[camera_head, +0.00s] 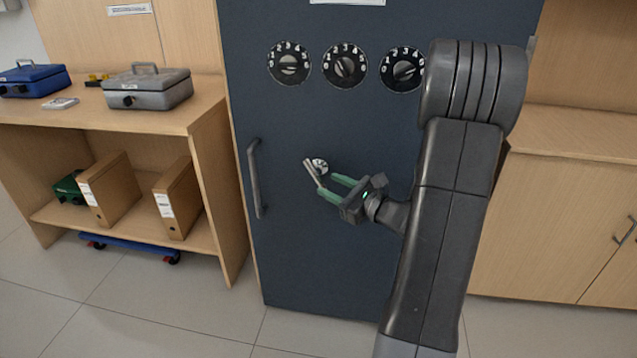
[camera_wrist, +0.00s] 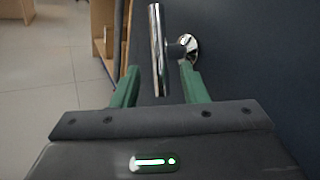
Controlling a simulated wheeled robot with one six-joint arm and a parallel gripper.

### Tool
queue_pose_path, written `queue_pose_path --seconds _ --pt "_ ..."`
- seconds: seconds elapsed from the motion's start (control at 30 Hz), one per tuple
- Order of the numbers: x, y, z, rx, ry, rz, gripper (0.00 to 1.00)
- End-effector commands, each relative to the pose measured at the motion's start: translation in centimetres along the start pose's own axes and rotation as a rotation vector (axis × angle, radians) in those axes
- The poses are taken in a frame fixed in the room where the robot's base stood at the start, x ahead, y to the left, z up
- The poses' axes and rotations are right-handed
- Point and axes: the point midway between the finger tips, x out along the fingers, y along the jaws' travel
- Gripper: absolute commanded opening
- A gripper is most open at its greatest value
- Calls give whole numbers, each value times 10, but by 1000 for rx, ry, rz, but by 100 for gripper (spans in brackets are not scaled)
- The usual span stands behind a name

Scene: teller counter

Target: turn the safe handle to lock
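The dark blue-grey safe (camera_head: 330,250) stands upright with its door shut. Its chrome lever handle (camera_head: 313,174) sits at mid-door on a round base and slants down to the right in the head view. In the wrist view the handle (camera_wrist: 157,50) runs nearly upright in the picture, with its round base to the right. My gripper (camera_head: 338,187) has green fingers that are spread open, close to the lower end of the handle. In the wrist view the handle's end lies between the open fingers (camera_wrist: 158,88), with gaps on both sides. I cannot see contact.
Three numbered dials (camera_head: 345,66) are above the handle. A long vertical pull bar (camera_head: 255,178) is at the door's left edge. A wooden shelf (camera_head: 150,118) with cash boxes and binders stands left, and a wooden cabinet (camera_head: 560,230) right. The tiled floor in front is clear.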

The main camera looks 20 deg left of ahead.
Motion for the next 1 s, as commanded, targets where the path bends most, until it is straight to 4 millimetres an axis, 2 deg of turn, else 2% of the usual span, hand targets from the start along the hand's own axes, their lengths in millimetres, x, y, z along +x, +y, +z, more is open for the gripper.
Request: queue_pose_path --seconds 0.1,0.3,0.67,0.7,0.9,1.0 --pt "23 1 -1 -1 -2 4 40" --pt "46 0 -1 -1 -1 1 40" --pt "52 0 0 1 0 -1 40" --pt "52 0 0 1 0 -1 38" --pt "52 0 0 1 0 -1 0" --pt "52 0 0 0 0 -1 0"
